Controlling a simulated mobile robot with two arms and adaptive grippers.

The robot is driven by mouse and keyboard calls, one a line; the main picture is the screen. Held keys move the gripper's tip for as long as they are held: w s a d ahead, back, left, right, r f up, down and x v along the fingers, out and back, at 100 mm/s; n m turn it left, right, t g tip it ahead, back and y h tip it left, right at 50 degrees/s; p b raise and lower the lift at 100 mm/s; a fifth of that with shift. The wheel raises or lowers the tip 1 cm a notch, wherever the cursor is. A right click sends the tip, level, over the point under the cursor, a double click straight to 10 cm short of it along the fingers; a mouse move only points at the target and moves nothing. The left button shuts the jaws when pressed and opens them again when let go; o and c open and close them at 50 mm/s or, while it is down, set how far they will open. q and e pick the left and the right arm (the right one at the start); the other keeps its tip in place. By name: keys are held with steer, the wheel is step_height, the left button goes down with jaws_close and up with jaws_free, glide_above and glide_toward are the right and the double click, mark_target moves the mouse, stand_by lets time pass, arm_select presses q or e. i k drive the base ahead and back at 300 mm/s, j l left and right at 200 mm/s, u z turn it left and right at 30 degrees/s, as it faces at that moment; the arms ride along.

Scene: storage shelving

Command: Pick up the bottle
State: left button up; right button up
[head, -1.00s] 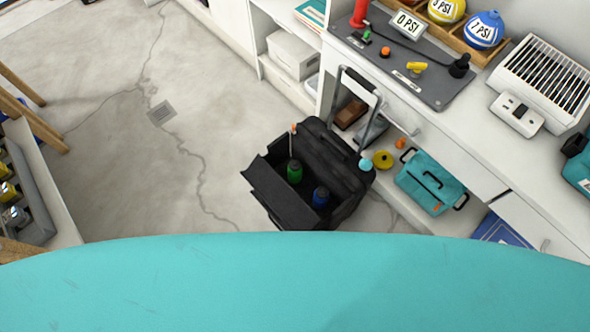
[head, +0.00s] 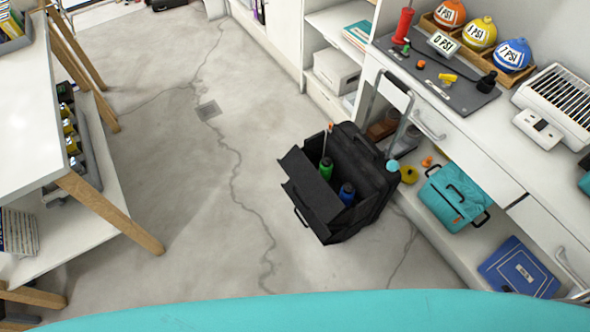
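Two bottles stand inside an open black wheeled bag on the floor: a green bottle (head: 326,168) and a blue bottle (head: 347,192). Which one the task means cannot be told. The black bag (head: 372,205) has its front flap folded out to the left and its handle pulled up, close to the shelving on the right. The lower parts of both bottles are hidden by the bag. Neither of my grippers is in view. The turquoise surface along the bottom edge hides what lies beneath it.
A white counter (head: 535,160) with a grey panel, labelled balls and a vent runs along the right. A turquoise case (head: 453,197) and a blue folder (head: 519,266) lie on its lower shelf. A white table with wooden legs (head: 110,212) stands left. The floor (head: 185,180) between is clear.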

mark_target(326, 166)
steer(key=i+j+u, duration=0.35)
steer(key=i, duration=0.15)
steer(key=i+u, duration=0.5)
steer(key=i, duration=1.45)
steer(key=i+z, duration=0.35)
steer(key=i+j+z, duration=0.15)
steer(key=i+z, duration=0.15)
steer(key=i, duration=0.3)
